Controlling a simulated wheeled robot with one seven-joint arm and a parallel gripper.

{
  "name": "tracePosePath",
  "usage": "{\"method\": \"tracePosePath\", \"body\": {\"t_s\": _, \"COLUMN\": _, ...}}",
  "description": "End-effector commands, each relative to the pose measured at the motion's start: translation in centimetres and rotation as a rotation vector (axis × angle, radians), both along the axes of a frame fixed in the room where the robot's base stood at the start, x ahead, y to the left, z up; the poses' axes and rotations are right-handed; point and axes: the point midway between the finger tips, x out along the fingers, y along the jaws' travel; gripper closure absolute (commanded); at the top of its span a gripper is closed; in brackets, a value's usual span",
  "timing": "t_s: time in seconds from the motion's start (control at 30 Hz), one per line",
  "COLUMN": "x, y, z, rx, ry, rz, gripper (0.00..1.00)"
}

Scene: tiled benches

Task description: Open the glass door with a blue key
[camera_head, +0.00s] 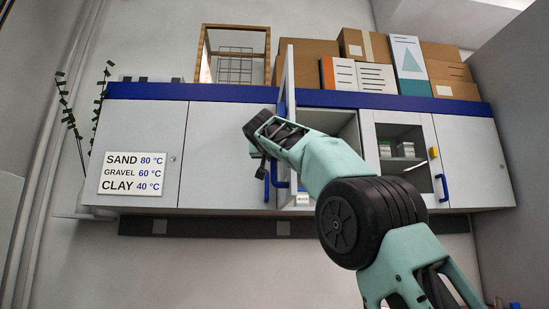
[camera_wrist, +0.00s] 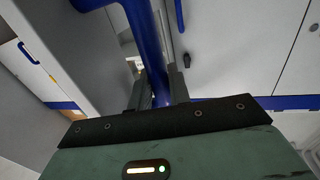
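The glass door (camera_head: 404,157) is shut in the right part of the wall cabinet. It has a yellow piece (camera_head: 434,153) at its right edge and a blue handle (camera_head: 442,188). A plain grey door (camera_head: 289,78) left of it stands open, seen nearly edge-on. In the wrist view, the open door's blue handle (camera_wrist: 147,40) runs between the fingers of my gripper (camera_wrist: 160,92), which close on it from both sides. In the head view, my wrist hides most of the gripper. I cannot make out a blue key in either view.
The open compartment (camera_head: 333,125) has a small labelled white item (camera_head: 302,198) at its bottom. Small boxes (camera_head: 405,149) sit behind the glass. Cardboard boxes (camera_head: 365,45) and a wooden frame (camera_head: 233,55) stand on top. A sign (camera_head: 134,173) is on the left door.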

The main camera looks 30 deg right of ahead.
Motion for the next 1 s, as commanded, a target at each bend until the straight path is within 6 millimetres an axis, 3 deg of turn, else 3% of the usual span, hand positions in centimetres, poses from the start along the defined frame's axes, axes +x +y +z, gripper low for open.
{"method": "tracePosePath", "body": {"t_s": 0.07, "x": 0.2, "y": 0.3, "z": -0.4, "rx": 0.005, "ry": 0.006, "rz": 0.004, "gripper": 0.63}}
{"method": "tracePosePath", "body": {"t_s": 0.47, "x": -0.6, "y": 0.7, "z": -0.1, "rx": 0.001, "ry": -0.002, "rz": 0.005, "gripper": 0.63}}
{"method": "tracePosePath", "body": {"t_s": 1.0, "x": -9.5, "y": 8.1, "z": -0.5, "rx": 0.002, "ry": -0.001, "rz": 0.008, "gripper": 0.63}}
